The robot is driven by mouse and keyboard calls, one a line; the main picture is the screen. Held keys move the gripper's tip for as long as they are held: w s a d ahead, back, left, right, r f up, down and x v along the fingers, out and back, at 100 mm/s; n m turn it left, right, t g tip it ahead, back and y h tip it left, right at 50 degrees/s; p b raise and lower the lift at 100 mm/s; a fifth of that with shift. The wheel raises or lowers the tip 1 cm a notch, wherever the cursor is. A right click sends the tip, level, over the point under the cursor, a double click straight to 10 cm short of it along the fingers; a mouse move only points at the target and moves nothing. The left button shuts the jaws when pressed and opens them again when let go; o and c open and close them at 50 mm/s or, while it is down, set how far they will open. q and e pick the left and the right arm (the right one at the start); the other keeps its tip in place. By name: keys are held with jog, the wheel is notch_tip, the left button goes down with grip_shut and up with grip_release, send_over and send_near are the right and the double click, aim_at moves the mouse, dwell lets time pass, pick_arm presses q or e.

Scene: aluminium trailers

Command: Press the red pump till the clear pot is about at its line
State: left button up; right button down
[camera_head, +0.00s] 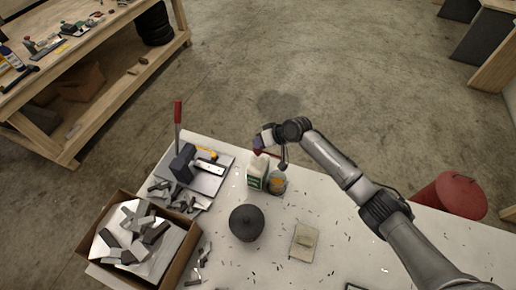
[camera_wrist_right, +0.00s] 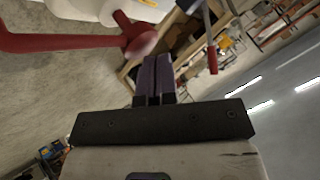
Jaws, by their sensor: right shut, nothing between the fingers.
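A white bottle (camera_head: 256,172) with a green label stands near the far edge of the white table. Its red pump (camera_head: 267,153) is partly hidden under my right gripper (camera_head: 258,144); in the right wrist view the red pump (camera_wrist_right: 138,40) has a long spout reaching left. The clear pot (camera_head: 277,183) stands just right of the bottle, with something orange visible in it; its line and level are too small to read. My right gripper's fingers are shut and empty, close beside the pump head; I cannot tell if they touch it. My left gripper is not in view.
A dark round lidded pot (camera_head: 246,223) and a beige pad (camera_head: 304,242) lie nearer. A lever tool with a red handle (camera_head: 178,113) stands left, above a cardboard box (camera_head: 185,250) of metal offcuts. Small chips litter the table. A red bin (camera_head: 449,196) stands right.

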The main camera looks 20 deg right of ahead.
jog(key=shift+f, duration=0.3)
jog(key=shift+f+b, duration=0.4)
dwell(0.4)
jog(key=shift+f, duration=0.35)
jog(key=shift+r, duration=0.15)
dwell(0.4)
jog(key=shift+s+r+p, duration=0.1)
jog(key=shift+r+p, duration=1)
jog(key=shift+r, duration=0.3)
